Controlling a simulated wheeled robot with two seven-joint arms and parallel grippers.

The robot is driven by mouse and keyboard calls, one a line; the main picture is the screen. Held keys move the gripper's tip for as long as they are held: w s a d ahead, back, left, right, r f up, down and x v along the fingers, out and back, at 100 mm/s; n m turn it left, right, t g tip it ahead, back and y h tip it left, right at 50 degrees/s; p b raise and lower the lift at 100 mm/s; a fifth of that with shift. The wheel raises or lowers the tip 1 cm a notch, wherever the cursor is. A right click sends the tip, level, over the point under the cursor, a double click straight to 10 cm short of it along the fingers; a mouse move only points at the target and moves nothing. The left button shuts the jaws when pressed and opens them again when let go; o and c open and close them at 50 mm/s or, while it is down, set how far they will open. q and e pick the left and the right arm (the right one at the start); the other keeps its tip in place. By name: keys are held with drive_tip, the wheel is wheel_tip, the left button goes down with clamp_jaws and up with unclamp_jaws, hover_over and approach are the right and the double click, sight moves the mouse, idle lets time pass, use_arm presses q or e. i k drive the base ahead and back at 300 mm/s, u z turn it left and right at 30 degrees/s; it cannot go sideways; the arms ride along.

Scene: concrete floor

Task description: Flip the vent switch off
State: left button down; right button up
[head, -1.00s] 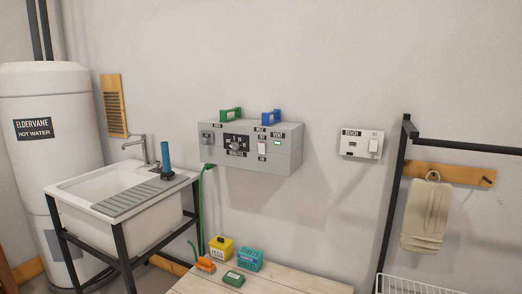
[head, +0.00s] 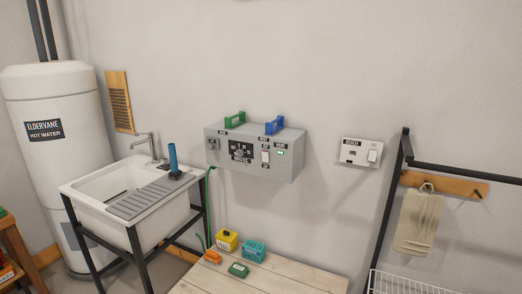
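A grey control box (head: 230,166) is mounted on the wall in the middle of the head view. Its front has a round dial (head: 240,153) in a black plate and a pale rocker switch (head: 265,156) right of the dial. A small light (head: 280,153) sits at the upper right of the front. The labels are too small to read surely, so I cannot tell which control is the vent switch or its position. A white wall plate (head: 352,160) with a rocker (head: 372,156) is mounted farther right. Neither of my grippers shows.
A wooden table (head: 285,278) with several small coloured boxes stands below the control box. A sink (head: 125,207) and a water heater (head: 50,160) are at left. A black rack (head: 393,200) with a hanging cloth (head: 418,223) is at right. Green and blue handles top the box.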

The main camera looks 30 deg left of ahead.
sight(265, 154)
drive_tip(key=i, duration=1.05)
drive_tip(key=u, duration=0.15)
